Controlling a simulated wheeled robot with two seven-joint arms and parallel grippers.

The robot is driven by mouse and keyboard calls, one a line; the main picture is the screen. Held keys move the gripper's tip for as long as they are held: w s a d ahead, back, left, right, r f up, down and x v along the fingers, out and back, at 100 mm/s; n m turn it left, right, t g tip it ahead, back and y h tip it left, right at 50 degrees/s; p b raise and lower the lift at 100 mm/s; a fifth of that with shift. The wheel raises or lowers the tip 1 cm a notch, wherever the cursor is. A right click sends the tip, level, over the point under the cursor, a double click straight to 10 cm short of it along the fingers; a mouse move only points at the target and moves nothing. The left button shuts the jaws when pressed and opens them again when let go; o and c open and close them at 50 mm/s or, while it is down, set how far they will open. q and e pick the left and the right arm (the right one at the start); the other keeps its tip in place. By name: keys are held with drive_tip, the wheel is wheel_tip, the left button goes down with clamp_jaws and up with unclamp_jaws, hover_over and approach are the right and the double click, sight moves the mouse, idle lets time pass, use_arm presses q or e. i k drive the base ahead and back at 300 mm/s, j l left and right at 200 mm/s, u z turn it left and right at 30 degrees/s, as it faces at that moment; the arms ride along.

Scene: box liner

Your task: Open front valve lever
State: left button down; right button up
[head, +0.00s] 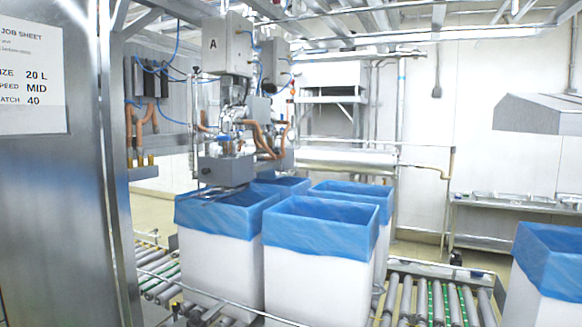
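No valve lever can be picked out with certainty at this size. The box liner machine (228,48), a grey metal unit marked A, hangs in the middle left with copper-coloured pipes and blue hoses. Below it is a grey block (226,168) above the rear left lined box. Further left, dark valve-like blocks (146,78) with copper pipes and brass ends sit on a frame, partly hidden by a steel cabinet. Neither of my grippers shows in the head view.
A steel cabinet (60,200) with a job sheet (32,75) fills the left side. White boxes with blue liners, including the front one (308,285), stand on roller conveyors (440,300). Another lined box (545,300) is at the right. A steel bench (515,203) stands behind.

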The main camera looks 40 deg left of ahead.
sight(206, 137)
drive_tip(key=k+j+u, duration=0.1)
drive_tip(key=u, duration=1.6)
